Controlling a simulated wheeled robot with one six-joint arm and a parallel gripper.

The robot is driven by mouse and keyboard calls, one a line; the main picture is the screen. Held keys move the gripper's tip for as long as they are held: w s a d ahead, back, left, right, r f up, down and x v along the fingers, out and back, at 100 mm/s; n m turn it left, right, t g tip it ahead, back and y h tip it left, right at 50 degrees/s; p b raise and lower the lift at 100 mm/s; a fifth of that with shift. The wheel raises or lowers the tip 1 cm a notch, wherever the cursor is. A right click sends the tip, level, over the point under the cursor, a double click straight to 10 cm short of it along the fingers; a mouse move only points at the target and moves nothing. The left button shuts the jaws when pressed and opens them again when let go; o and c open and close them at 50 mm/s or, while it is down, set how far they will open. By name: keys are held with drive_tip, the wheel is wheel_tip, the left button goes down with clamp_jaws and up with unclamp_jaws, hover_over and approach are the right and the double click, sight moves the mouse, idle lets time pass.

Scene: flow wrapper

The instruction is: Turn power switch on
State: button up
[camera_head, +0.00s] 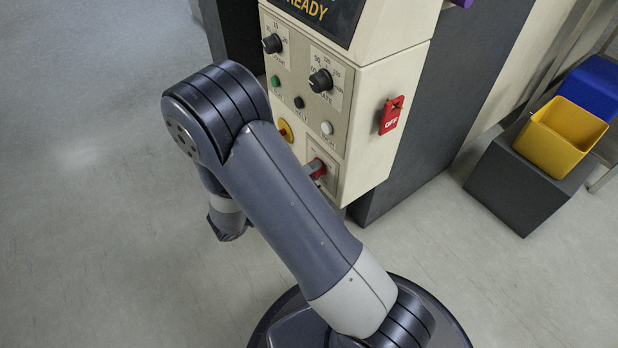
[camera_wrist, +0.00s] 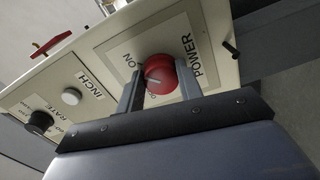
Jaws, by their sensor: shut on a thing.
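The power switch is a red rotary knob (camera_head: 316,168) low on the control panel. In the wrist view the knob (camera_wrist: 161,74) sits on a plate lettered POWER and ON. A pale mark on its face points left in that view, roughly toward the ON lettering. My gripper (camera_wrist: 160,82) is shut on the knob, with one finger on each side of it. In the head view my arm hides most of the gripper.
The panel (camera_head: 333,127) also holds black dials, a green button, a white button (camera_head: 326,128) and a yellow-ringed control (camera_head: 286,130). A red OFF tag (camera_head: 391,115) is on the cabinet side. A yellow bin (camera_head: 552,150) stands right. The floor at left is clear.

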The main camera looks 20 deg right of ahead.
idle(0.3)
drive_tip(key=o, duration=1)
drive_tip(key=shift+a, duration=0.1)
drive_tip(key=p+v, duration=0.2)
drive_tip(key=v, duration=0.8)
drive_tip(key=shift+s+a+p, duration=0.15)
drive_tip(key=shift+a+p, duration=0.15)
drive_tip(key=shift+p, duration=0.05)
drive_tip(key=b+x, duration=0.2)
drive_tip(key=x, duration=0.9)
drive_tip(key=shift+a+b, duration=0.1)
drive_tip(key=shift+b, duration=0.2)
